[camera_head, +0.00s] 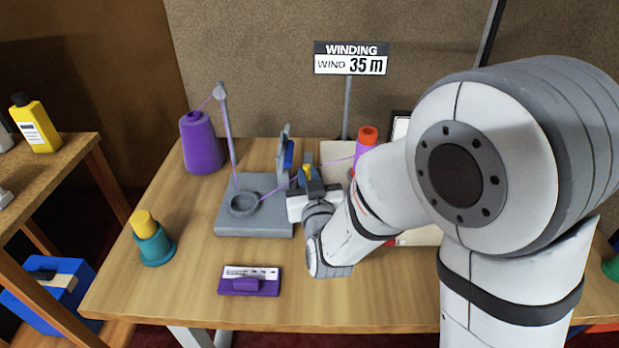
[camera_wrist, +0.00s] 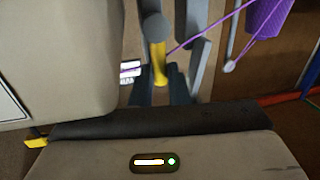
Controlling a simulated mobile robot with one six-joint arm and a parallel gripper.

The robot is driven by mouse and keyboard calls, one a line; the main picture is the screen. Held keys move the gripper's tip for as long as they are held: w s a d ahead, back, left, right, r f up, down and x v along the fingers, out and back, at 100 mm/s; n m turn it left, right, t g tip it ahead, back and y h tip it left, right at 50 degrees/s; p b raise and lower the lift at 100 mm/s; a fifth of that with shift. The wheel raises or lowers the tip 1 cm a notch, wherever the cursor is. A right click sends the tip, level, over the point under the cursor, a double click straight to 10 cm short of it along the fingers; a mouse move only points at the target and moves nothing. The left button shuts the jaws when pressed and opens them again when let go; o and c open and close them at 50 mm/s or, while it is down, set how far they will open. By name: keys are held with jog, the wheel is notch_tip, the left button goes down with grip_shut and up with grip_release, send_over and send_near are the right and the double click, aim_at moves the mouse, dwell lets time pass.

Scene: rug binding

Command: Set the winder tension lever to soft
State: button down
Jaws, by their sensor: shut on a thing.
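The winder stands on the table, with a grey base (camera_head: 255,222) and a grey upright plate (camera_head: 283,150) with a blue part. A small yellow lever (camera_head: 307,171) shows beside the upright. My gripper (camera_head: 308,182) is at the lever, partly hidden by its own wrist. In the wrist view the yellow lever (camera_wrist: 160,68) has a grey rounded end and stands between the dark fingers of my gripper (camera_wrist: 162,92), which are shut on it. A small white label (camera_wrist: 130,70) lies beside it. I cannot read the lever's setting.
Purple yarn runs from a purple cone (camera_head: 200,143) over a thin post (camera_head: 228,135) to an orange-topped purple spool (camera_head: 366,145). A teal-and-yellow container (camera_head: 152,242) and a purple block with a label (camera_head: 250,283) stand in front. A sign (camera_head: 350,60) reads "WIND 35 m".

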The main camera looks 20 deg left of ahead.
jog(key=shift+s+a+f+n+g+h+p, duration=0.15)
jog(key=shift+a+n+h, duration=0.2)
jog(key=shift+n, duration=0.7)
jog(key=shift+s+a+n+g+h+p, duration=0.1)
jog(key=shift+a+n, duration=0.4)
jog(key=shift+n, duration=0.5)
jog(key=shift+s+a+f+n+g+h+p, duration=0.15)
jog(key=shift+a+n+h, duration=0.2)
jog(key=shift+n, duration=0.7)
jog(key=shift+w+a, duration=0.1)
jog(key=c, duration=1.4)
grip_release()
jog(key=f+b+v, duration=0.1)
jog(key=b+v, duration=0.4)
jog(key=v, duration=0.2)
jog(key=shift+s+r, duration=0.35)
jog(key=shift+r, duration=0.1)
